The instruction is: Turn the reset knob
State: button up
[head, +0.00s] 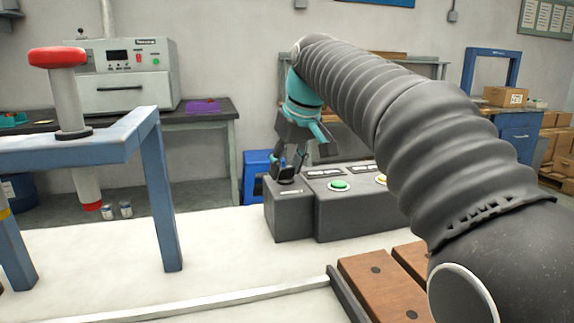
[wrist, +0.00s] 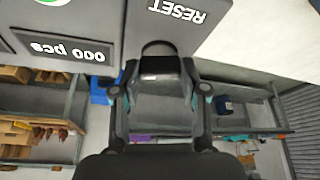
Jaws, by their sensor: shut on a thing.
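The reset knob (wrist: 158,48) is a small black knob beside the white "RESET" label in the wrist view. It sits on the left part of a dark grey control box (head: 292,222) on the white bench top. My gripper (head: 287,172) reaches down to it from above and is shut on the knob. In the wrist view its two fingers (wrist: 158,70) stand on either side of the knob. The fingers partly hide the knob in the head view.
A blue press frame (head: 165,190) with a red-topped plunger stands at left. Brown wooden blocks (head: 375,285) lie in front. The bench between is clear.

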jog(key=n+g, duration=0.1)
jog(key=n, duration=0.2)
jog(key=n+y, duration=0.1)
jog(key=n, duration=0.2)
jog(key=shift+w+d+g+y, duration=0.1)
jog(key=shift+w+g+y, duration=0.05)
jog(key=shift+g+y, duration=0.2)
jog(key=n+g, duration=0.1)
jog(key=n, duration=0.2)
jog(key=n+g, duration=0.1)
jog(key=n, duration=0.2)
jog(key=shift+w+n+g, duration=0.1)
jog(key=shift+n+g, duration=0.15)
jog(key=shift+n, duration=0.05)
jog(key=o, duration=1.1)
jog(key=shift+o, duration=0.2)
